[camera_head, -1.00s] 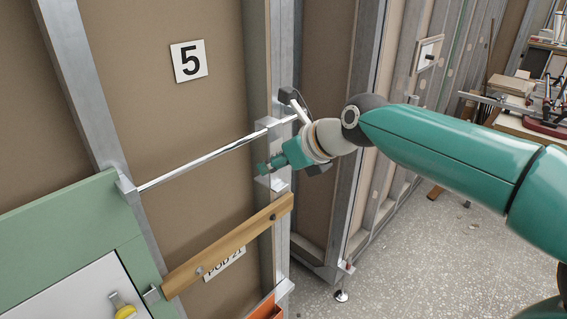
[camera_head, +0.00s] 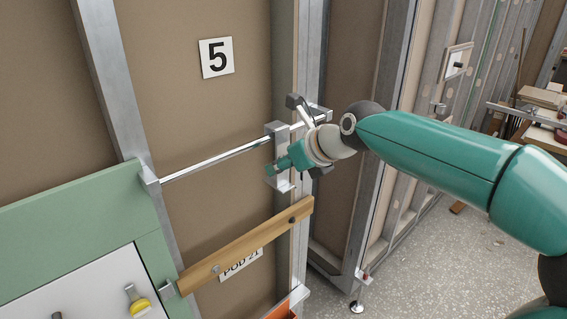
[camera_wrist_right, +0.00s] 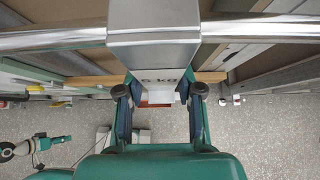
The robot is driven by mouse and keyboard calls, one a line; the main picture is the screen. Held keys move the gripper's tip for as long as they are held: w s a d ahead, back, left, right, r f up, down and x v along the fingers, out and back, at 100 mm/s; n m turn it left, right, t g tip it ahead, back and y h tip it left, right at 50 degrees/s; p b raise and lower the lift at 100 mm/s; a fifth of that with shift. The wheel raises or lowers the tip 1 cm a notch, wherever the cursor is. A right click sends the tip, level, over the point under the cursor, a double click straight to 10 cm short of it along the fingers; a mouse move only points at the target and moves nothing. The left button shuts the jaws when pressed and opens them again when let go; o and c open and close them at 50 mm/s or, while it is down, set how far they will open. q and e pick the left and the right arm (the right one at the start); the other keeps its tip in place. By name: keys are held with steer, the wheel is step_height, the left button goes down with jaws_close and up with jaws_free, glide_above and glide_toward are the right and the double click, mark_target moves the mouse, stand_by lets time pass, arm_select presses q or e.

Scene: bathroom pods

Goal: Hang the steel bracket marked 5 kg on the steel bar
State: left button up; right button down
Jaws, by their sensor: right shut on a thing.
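The steel bracket (camera_head: 276,142) is upright at the right part of the steel bar (camera_head: 215,160). Its top passes in front of or over the bar; I cannot tell whether it rests on it. In the right wrist view the bracket (camera_wrist_right: 153,50) covers the middle of the bar (camera_wrist_right: 55,38), and its lower face reads "kg", with the figure partly unclear. My right gripper (camera_head: 276,168) is shut on the bracket below the bar; its two fingers (camera_wrist_right: 160,92) stand on either side of the bracket.
The bar spans two metal studs in front of a brown panel with a "5" sign (camera_head: 216,57). Below it are a wooden rail (camera_head: 245,245) and a "POD 21" label (camera_head: 240,264). A green board (camera_head: 75,220) is at the left. Open floor (camera_head: 440,270) lies at the right.

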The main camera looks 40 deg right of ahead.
steer(key=shift+f, duration=0.1)
steer(key=c, duration=0.7)
jaws_free()
steer(key=shift+s, duration=0.1)
